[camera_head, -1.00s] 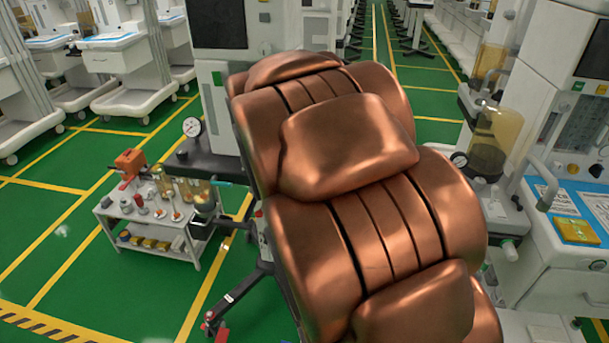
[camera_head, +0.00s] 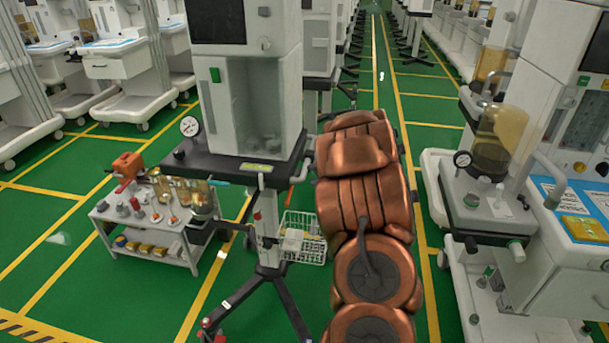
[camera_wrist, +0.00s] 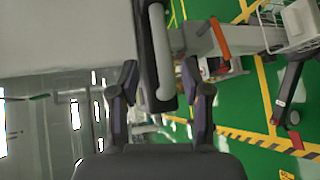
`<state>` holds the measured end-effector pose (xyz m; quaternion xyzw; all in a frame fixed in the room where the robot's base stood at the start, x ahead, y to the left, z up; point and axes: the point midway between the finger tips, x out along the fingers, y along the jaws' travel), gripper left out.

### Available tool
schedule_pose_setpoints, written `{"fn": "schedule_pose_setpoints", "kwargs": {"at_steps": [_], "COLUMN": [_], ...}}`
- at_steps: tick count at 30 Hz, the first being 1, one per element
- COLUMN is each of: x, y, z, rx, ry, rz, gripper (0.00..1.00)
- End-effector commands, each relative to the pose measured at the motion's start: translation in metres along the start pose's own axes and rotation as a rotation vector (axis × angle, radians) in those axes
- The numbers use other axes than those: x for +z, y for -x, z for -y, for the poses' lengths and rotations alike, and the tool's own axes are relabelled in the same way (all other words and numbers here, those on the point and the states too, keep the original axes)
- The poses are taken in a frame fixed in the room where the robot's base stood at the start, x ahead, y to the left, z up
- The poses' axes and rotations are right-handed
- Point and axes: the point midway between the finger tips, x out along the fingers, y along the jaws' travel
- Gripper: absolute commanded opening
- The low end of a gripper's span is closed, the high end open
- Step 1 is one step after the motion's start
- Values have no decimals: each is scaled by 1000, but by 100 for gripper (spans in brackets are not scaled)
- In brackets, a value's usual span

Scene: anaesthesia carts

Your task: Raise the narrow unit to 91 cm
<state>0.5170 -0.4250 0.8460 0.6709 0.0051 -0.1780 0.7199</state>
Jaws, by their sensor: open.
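The narrow unit (camera_head: 240,85) is a tall white cabinet on a dark shelf (camera_head: 225,163), carried by a column on a dark wheeled base. An orange-red lever (camera_head: 299,171) sticks out under the shelf's right end. It appears to be the orange-red bar in the wrist view (camera_wrist: 219,37). My gripper (camera_wrist: 160,95) is open and empty in the wrist view. A grey rounded bar (camera_wrist: 163,60) beside a dark edge lies in line with the gap between its fingers; contact cannot be told. The orange-red bar is beyond the right finger. My copper arm hides the gripper in the head view.
A wire basket (camera_head: 300,238) hangs on the column. A low trolley (camera_head: 150,235) with bottles and an orange device stands left of the unit. Another white machine (camera_head: 550,235) stands close on the right. Green floor is free at the front left.

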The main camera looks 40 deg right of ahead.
Motion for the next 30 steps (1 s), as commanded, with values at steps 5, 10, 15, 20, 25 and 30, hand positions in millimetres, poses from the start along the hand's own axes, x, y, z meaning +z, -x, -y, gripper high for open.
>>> {"fn": "schedule_pose_setpoints", "kwargs": {"at_steps": [5,10,15,20,25,30], "x": [2,1,0,-2,-3,-3], "y": [5,4,-10,-33,-52,-66], "z": [13,12,9,6,5,3], "rx": [84,120,121,122,118,120], "ry": [38,50,49,50,50,50], "rz": [-43,-58,-59,-61,-59,-58], "gripper": [48,48,48,48,48,48]}}
